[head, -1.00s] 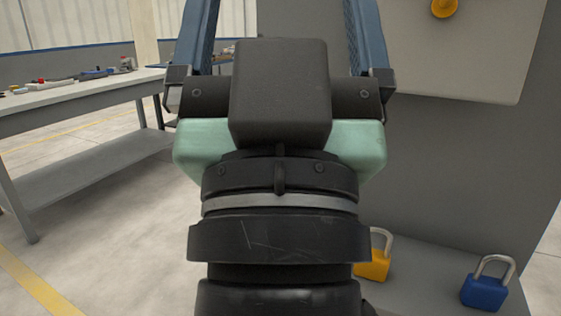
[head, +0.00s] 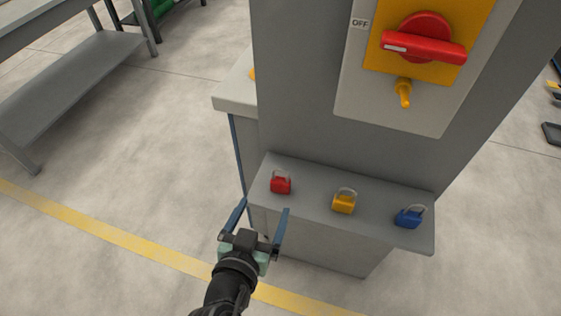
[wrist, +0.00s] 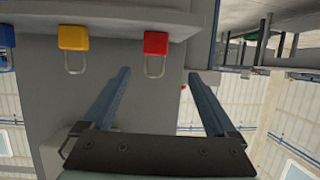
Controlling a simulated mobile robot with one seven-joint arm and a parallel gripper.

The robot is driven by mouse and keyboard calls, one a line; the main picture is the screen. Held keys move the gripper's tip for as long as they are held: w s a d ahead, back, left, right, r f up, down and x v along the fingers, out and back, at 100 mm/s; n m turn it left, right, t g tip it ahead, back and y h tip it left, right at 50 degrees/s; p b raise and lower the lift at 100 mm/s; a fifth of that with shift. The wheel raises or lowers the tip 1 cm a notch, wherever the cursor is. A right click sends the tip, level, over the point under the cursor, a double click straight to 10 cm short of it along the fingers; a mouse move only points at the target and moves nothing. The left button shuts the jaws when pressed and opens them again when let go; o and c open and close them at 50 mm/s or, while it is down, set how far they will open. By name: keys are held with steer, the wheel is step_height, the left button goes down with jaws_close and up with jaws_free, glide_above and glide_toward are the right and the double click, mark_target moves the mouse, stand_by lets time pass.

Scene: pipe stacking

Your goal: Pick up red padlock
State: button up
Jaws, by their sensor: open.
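The red padlock (head: 281,186) stands upright on the left end of a grey shelf (head: 316,201) in the head view, its shackle up. In the wrist view, which looks upside down, the red padlock (wrist: 155,43) shows just beyond and between my fingertips. My gripper (head: 262,208) is open and empty, with its two blue fingers spread toward the shelf's left front edge. My gripper (wrist: 159,74) does not appear to touch the padlock.
A yellow padlock (head: 344,204) and a blue padlock (head: 409,217) stand to the right on the same shelf. A grey panel rises behind, carrying a red rotary switch (head: 424,40). A grey workbench (head: 60,85) stands left, with open floor between.

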mark_target(279, 187)
steer(key=shift+g, duration=0.3)
steer(key=x, duration=0.2)
steer(key=f+x, duration=0.1)
steer(key=x, duration=0.3)
steer(key=shift+d+f, duration=0.15)
steer(key=shift+f, duration=0.15)
steer(key=shift+w+d, duration=0.2)
steer(key=shift+w, duration=0.35)
steer(key=shift+d+p+x, duration=0.1)
steer(key=shift+p+x, duration=0.05)
steer(key=shift+x, duration=0.95)
steer(key=shift+d+p+x, duration=0.15)
steer(key=shift+x, duration=0.95)
steer(key=shift+r, duration=0.1)
jaws_close()
step_height(279, 187, up, 10)
steer(key=shift+p, duration=1.05)
